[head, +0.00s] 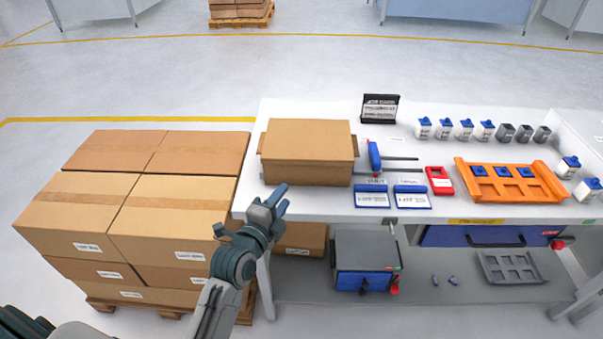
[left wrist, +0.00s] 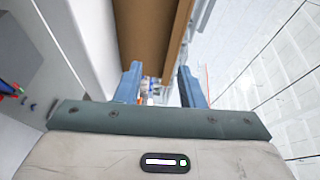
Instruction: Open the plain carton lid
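The plain brown carton (head: 306,168) stands at the left end of the white workbench (head: 274,115). Its flat lid (head: 308,134) covers the top, with no opening visible. The carton's brown side (left wrist: 150,40) shows beyond the fingers in that view. My right gripper is not in view.
Blue-edged cards (head: 371,197), a red holder (head: 439,181) and an orange tray (head: 510,183) lie right of the carton. Stacked boxes (head: 171,204) fill a pallet left of the bench. A grey case (head: 367,262) sits on the lower shelf.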

